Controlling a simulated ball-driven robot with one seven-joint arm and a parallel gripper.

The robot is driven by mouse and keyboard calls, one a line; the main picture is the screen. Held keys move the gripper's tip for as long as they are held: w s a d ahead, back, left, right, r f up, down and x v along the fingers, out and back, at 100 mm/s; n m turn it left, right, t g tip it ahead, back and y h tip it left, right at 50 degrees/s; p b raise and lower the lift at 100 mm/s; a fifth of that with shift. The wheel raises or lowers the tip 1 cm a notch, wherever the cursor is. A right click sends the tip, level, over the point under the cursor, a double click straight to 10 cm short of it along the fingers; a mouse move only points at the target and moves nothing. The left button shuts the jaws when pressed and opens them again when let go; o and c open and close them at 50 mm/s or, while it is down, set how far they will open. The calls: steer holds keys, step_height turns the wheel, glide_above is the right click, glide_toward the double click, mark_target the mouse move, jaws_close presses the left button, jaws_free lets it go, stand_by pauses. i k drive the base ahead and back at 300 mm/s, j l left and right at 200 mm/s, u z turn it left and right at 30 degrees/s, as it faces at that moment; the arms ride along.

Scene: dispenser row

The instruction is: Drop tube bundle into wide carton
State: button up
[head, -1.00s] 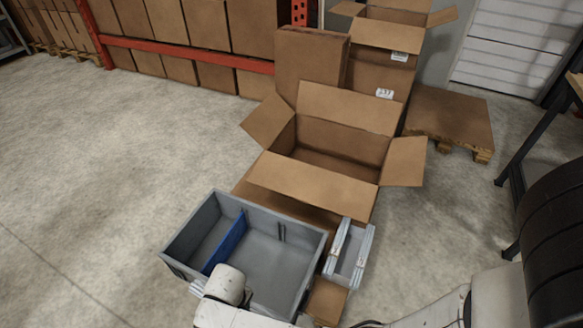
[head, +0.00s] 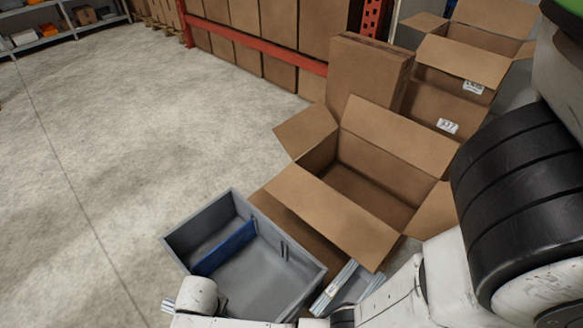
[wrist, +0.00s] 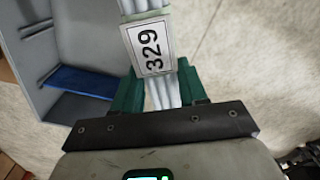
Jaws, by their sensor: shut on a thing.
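The wide carton (head: 350,212) stands open and upright in the middle of the head view, flaps spread outward. Its visible inside looks empty. In the wrist view my gripper (wrist: 158,92) is shut on the tube bundle (wrist: 166,94), pale tubes with a white label reading 329. The green fingers press on both sides of it. In the head view only one end of the tube bundle (head: 168,306) shows, left of my white wrist, near the front left of the grey bin. The gripper fingers are hidden there. The bundle is apart from the carton.
A grey bin (head: 311,284) with a blue divider (head: 225,248) lies between my wrist and the carton. Taller cartons (head: 368,78) stand behind. The floor at left is clear.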

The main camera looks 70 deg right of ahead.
mark_target(352, 199)
steer(key=k+l, duration=0.1)
steer(key=l, duration=0.3)
steer(key=k+l, duration=0.1)
steer(key=l, duration=0.25)
steer(key=k+l, duration=0.1)
steer(key=l, duration=0.3)
steer(key=k+l+u, duration=0.1)
steer(key=l, duration=0.3)
steer(key=k+l, duration=0.15)
steer(key=l, duration=0.2)
steer(key=k+l, duration=0.1)
steer(key=l, duration=0.3)
steer(key=k+l, duration=0.1)
steer(key=l, duration=0.3)
